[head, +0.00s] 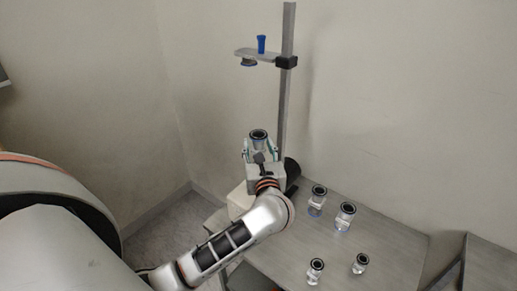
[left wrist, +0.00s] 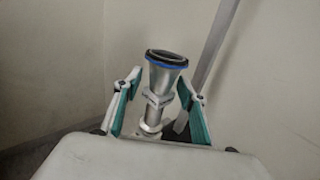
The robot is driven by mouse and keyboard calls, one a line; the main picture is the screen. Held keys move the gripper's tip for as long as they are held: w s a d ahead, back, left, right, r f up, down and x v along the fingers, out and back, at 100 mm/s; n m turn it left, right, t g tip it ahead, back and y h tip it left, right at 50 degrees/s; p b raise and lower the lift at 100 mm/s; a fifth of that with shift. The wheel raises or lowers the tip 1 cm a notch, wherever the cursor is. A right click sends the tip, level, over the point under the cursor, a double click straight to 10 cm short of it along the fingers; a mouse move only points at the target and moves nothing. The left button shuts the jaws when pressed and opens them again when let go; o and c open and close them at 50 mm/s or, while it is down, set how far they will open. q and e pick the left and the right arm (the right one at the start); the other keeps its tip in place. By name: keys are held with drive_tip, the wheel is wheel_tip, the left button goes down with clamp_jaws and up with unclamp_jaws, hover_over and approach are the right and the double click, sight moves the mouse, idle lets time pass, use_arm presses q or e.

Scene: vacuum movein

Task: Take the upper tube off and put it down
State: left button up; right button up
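A metal tube with a dark, blue-edged flange on top (head: 258,135) stands upright by the pole; it also shows in the left wrist view (left wrist: 164,75). A clamp-like band (left wrist: 157,98) sits around its neck, with more metal below it. My left gripper (head: 260,149) is at this tube, one teal-padded finger on each side. In the left wrist view the fingers (left wrist: 160,105) are spread, with gaps between pads and tube. The tube's lower end is hidden behind the gripper. My right gripper is not in view.
A vertical pole (head: 286,95) carries a bracket (head: 256,54) with a blue piece (head: 262,44) on top and a flange below. Several short flanged fittings, one at the front (head: 315,268), stand on the grey table (head: 390,242). Its middle is clear.

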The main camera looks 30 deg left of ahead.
use_arm(q)
drive_tip(key=c, duration=0.7)
drive_tip(key=shift+o, duration=0.2)
wheel_tip(320, 180, up, 23)
drive_tip(key=p, duration=0.1)
idle(0.5)
